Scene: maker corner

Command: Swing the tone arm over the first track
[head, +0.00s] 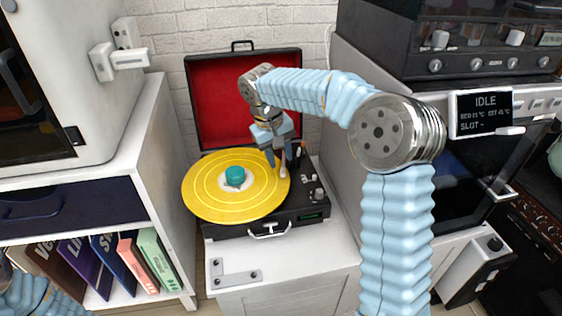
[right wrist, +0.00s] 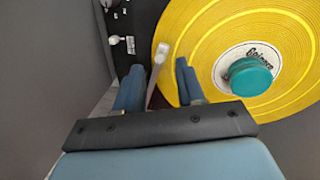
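The yellow record (head: 212,201) lies on the black turntable (head: 317,207), with a teal knob (head: 235,176) at its centre. The pale tone arm (head: 283,170) is at the record's right edge; in the right wrist view its light tip (right wrist: 160,54) overlaps the record's outer edge (right wrist: 195,45). My right gripper (head: 277,161) is low over that edge. Its blue fingers (right wrist: 159,68) are apart, one on each side of the tone arm, with a visible gap on the record side. I cannot tell if the other finger touches. Only part of my left arm shows, at the lower left.
The turntable's red-lined lid (head: 215,100) stands open behind it. A white cabinet (head: 60,100) is on the left and a machine with an IDLE display (head: 485,112) on the right. A grey bracket (head: 235,276) lies on the clear white surface in front.

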